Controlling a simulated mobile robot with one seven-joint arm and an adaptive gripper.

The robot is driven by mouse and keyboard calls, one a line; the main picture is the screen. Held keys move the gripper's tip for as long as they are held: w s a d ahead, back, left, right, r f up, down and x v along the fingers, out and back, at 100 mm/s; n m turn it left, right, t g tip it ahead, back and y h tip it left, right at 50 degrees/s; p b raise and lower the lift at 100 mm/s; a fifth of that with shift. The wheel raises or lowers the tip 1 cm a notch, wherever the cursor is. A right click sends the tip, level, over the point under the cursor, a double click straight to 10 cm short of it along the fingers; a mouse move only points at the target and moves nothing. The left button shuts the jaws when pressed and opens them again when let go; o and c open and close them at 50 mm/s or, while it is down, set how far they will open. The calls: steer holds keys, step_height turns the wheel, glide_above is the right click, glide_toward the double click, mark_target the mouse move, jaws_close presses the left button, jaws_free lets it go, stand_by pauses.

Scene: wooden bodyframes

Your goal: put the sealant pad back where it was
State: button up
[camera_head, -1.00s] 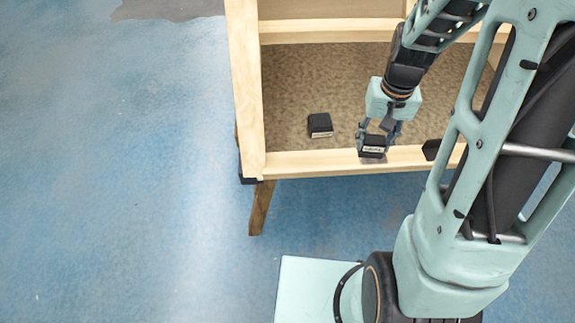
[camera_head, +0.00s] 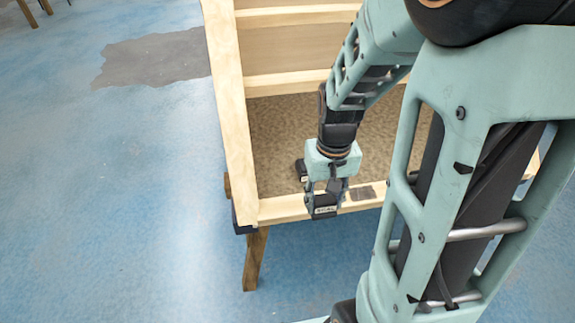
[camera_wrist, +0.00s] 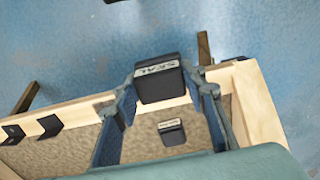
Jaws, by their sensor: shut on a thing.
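My gripper (camera_head: 325,190) is shut on a small black pad (camera_head: 324,212) with a pale label that seems to read "SEAL". The pad is held over or just in front of the front rail (camera_head: 285,209) of the wooden frame; its exact height is unclear. In the wrist view the pad (camera_wrist: 160,88) sits between both fingers. A second, similar black block (camera_wrist: 172,133) with a pale label lies on the brown panel inside the frame; in the head view it is partly hidden behind my gripper. A dark grey patch (camera_head: 361,193) lies on the rail, right of my gripper.
The brown panel (camera_head: 275,130) inside the frame is mostly clear. The left side beam (camera_head: 228,110) rises beside my gripper. Black brackets (camera_wrist: 48,125) sit on the rail in the wrist view. Open blue floor (camera_head: 120,210) lies left and in front.

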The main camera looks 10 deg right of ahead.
steer(key=w+a+f, duration=0.1)
steer(key=w+f, duration=0.4)
steer(key=w, duration=0.2)
steer(key=w+a+f, duration=0.1)
steer(key=w+f, duration=0.2)
steer(key=w, duration=0.1)
steer(key=shift+w+a+f, duration=0.1)
steer(key=shift+a+f, duration=0.2)
steer(key=shift+a, duration=0.05)
steer(key=shift+w+f+b, duration=0.15)
steer(key=shift+f+b, duration=0.05)
steer(key=shift+f, duration=0.7)
steer(key=shift+w+f+b, duration=0.1)
steer(key=shift+f+b, duration=0.1)
steer(key=shift+f, duration=0.7)
steer(key=shift+f, duration=0.15)
steer(key=o, duration=1)
